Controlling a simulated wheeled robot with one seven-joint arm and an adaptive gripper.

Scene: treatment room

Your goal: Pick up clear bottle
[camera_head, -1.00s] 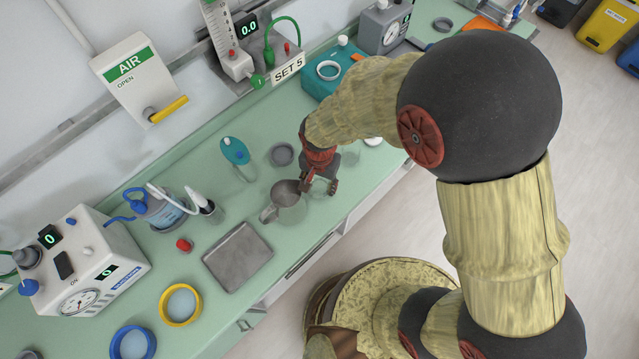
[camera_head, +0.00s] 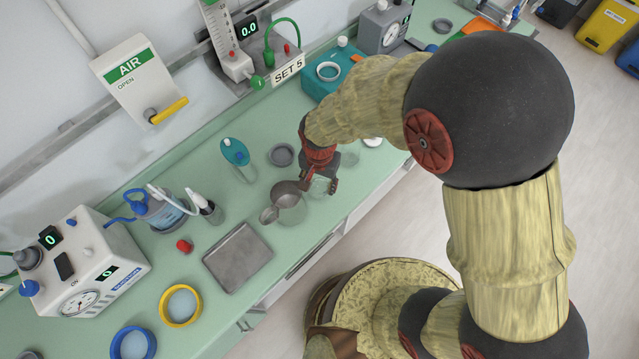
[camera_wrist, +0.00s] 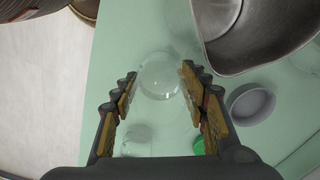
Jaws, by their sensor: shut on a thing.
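The clear bottle (camera_wrist: 160,76) is see-through, and its rounded outline shows between my fingertips in the wrist view. My gripper (camera_wrist: 157,82) is shut on it, with one finger on each side. In the head view my gripper (camera_head: 320,187) points down over the front part of the green counter, and the clear bottle (camera_head: 319,185) shows faintly between its fingers. I cannot tell whether the bottle's base touches the counter. Its outline is hard to separate from the green surface behind it.
A metal jug (camera_head: 284,190) stands close left of my gripper. A grey dish (camera_head: 281,154) lies behind it, and a teal-topped bottle (camera_head: 235,152) is further left. A metal tray (camera_head: 238,257) lies at front left. The counter's front edge is close by.

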